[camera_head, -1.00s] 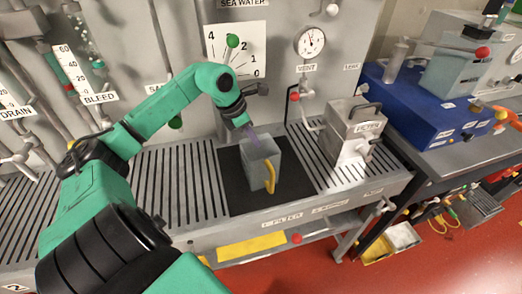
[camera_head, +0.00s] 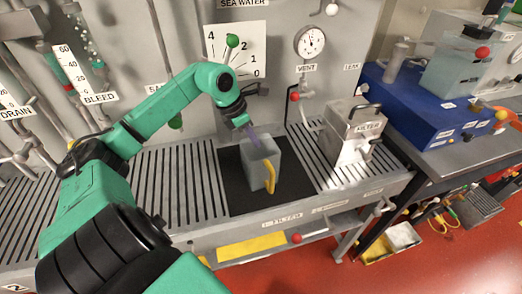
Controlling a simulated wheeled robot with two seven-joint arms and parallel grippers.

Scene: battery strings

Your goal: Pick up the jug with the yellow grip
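The grey, square jug (camera_head: 257,172) stands upright on a black mat (camera_head: 232,190) on the slatted counter. Its yellow grip (camera_head: 271,178) faces the front right. My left gripper (camera_head: 254,141) comes down from behind at the jug's back rim, with a purple finger at or just inside the opening. The fingertips are small and partly hidden, so I cannot tell whether they close on the jug's wall. My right gripper is not in view.
A metal filter box (camera_head: 352,140) with a handle stands to the right of the jug. Behind are a wall panel with a dial gauge (camera_head: 310,41) and a red-knobbed vent valve (camera_head: 295,97). A blue unit (camera_head: 418,105) stands on the right bench. The slatted counter left of the mat is clear.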

